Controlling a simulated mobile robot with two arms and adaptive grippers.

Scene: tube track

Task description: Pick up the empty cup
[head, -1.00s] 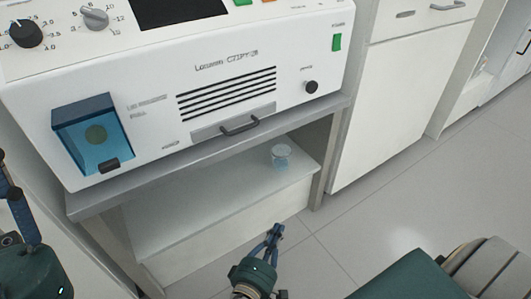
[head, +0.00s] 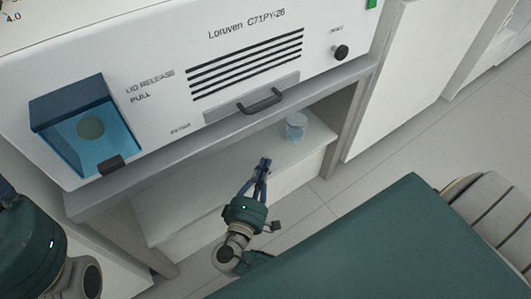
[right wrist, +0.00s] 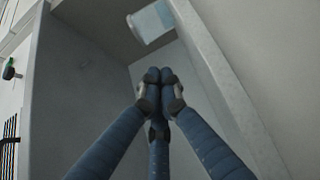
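The empty cup (head: 296,126) is clear and bluish. It stands upright on the shelf under the machine, near the right end. In the right wrist view the cup (right wrist: 152,24) shows at the top, beyond the fingertips. My right gripper (head: 262,166) is in front of the shelf, left of the cup and nearer to me, apart from it. In the right wrist view its blue fingers (right wrist: 160,76) meet at the tips with nothing between them. My left gripper (head: 7,190) is cut off at the left edge, so its opening does not show.
A white machine (head: 160,62) with a handle (head: 260,101) and blue lid box (head: 92,130) sits on the grey table above the shelf (head: 205,205). A table leg (head: 341,128) stands right of the cup. White cabinets (head: 411,75) are at the right; open floor (head: 330,205) lies in front.

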